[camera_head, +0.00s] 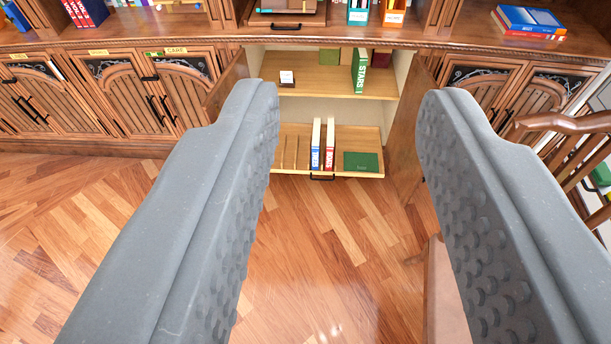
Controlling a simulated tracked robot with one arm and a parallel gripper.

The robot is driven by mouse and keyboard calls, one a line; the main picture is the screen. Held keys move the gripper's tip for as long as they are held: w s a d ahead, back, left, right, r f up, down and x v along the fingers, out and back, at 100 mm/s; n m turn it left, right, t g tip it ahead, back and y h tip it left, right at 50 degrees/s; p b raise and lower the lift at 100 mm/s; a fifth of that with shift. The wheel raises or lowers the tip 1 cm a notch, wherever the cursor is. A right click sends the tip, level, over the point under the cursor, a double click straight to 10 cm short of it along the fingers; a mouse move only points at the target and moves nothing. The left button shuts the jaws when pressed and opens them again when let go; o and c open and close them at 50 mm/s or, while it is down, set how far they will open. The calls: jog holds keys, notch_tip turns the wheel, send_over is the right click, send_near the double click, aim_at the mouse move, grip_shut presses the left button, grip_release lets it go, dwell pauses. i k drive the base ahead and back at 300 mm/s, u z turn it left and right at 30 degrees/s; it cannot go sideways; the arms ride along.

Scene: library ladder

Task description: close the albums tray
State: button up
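A light wooden pull-out tray (353,175), which I take to be the albums tray, sits low in an open cabinet ahead. It is pulled out, with its front edge over the floor. A dark handle (322,178) is on its front. The tray holds thin upright dividers (290,152), a blue-and-white book (316,144) and a red-and-white book (330,144) standing, and a green book (361,161) lying flat. My gripper (350,105) is open and empty, its two grey fingers wide apart in the foreground. The tray lies beyond and between them, not touched.
The left door (226,88) and right door (408,125) of the cabinet stand open beside the tray. A shelf (330,88) above holds a green book (360,70). A wooden railing (565,124) is at right. The parquet floor (320,235) before the tray is clear.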

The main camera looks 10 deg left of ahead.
aim_at(293, 154)
jog(key=u, duration=0.05)
jog(key=i, duration=1)
jog(key=z, duration=0.05)
jog(key=k, duration=0.55)
jog(key=u, duration=0.55)
jog(key=i, duration=1.45)
